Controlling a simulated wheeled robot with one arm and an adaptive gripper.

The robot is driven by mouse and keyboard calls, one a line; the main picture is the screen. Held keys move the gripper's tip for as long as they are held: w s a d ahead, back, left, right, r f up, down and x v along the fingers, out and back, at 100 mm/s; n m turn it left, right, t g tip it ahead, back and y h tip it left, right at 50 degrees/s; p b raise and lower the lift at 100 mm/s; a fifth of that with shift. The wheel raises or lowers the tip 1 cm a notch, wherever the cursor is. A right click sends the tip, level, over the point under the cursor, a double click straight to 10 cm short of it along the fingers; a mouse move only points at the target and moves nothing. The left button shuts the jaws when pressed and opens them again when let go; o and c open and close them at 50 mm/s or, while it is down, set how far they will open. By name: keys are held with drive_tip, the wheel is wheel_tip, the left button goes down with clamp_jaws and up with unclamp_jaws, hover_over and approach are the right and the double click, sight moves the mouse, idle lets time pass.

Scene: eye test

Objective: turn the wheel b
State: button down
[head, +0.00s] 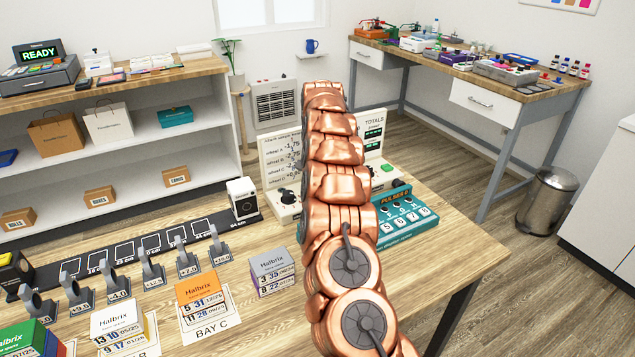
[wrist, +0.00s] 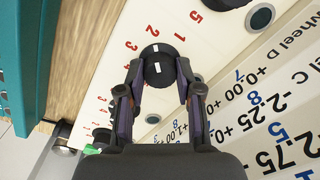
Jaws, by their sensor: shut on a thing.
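A black round wheel (wrist: 148,58) with white marks sits on a white panel in the wrist view, with red numbers around it. The fingers of my gripper (wrist: 159,72) are shut on it, one on each side. I cannot read this wheel's own letter. The printed readout board (wrist: 260,110) beside it shows the names Wheel C and Wheel D with figures. In the head view, the board (head: 277,152) stands on the wooden table, partly behind my copper arm. A black knob (head: 287,196) shows left of the arm. My gripper is hidden there.
A teal device (head: 408,216) stands right of my arm, close to the panel; its teal side (wrist: 22,60) shows in the wrist view. Calendar-like blocks, including an orange one (head: 199,289), stand on the table's left front. A white box (head: 242,197) stands left of the panel.

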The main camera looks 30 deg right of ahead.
drive_tip(key=c, duration=0.8)
unclamp_jaws()
drive_tip(key=shift+o, duration=0.2)
drive_tip(key=shift+d+r, duration=0.15)
drive_tip(key=shift+r, duration=3.6)
